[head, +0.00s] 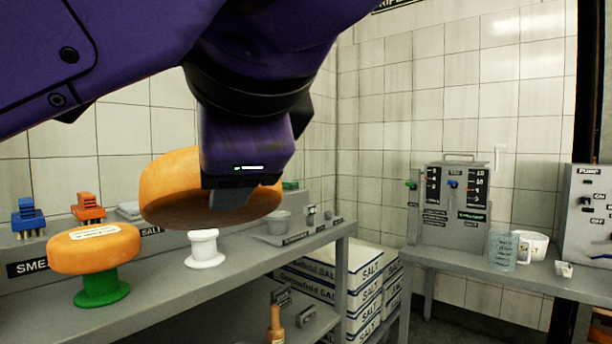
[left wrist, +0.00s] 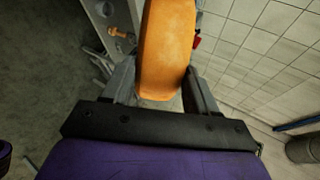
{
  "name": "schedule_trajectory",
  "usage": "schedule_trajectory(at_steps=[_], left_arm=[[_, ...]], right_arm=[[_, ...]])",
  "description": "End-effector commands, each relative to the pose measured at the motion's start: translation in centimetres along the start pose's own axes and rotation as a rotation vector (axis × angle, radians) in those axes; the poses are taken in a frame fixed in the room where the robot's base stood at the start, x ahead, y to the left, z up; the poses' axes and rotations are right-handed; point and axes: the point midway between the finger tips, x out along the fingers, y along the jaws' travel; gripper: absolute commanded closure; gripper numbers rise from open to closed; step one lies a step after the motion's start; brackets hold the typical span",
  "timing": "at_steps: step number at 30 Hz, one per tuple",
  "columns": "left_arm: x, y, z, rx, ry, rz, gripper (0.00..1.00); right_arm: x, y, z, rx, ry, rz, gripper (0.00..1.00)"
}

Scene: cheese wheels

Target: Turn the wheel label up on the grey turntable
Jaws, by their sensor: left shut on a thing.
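My left gripper (head: 232,194) is shut on an orange cheese wheel (head: 168,190) and holds it tilted in the air above the shelf. In the left wrist view, the wheel (left wrist: 166,45) stands edge-on between the fingers (left wrist: 163,82). No label shows on the visible parts of this wheel; part of it is behind my gripper. Below it, a pale, white to light grey pedestal turntable (head: 204,250) stands empty. A second orange wheel (head: 92,252) lies flat on a green turntable (head: 100,290) at left, its white label up. My right gripper is out of view.
A blue brush (head: 28,218) and an orange brush (head: 88,209) stand behind the second wheel. Salt boxes (head: 365,285) are stacked under the shelf. A clear jug (head: 502,250) stands on the right-hand table.

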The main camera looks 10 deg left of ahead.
Motion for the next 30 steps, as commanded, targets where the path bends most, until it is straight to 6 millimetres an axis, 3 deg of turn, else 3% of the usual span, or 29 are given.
schedule_trajectory(at_steps=[30], left_arm=[[0.8, 2.7, -0.8, 0.005, 0.017, -0.323, 1.00]], right_arm=[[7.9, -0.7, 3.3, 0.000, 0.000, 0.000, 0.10]])
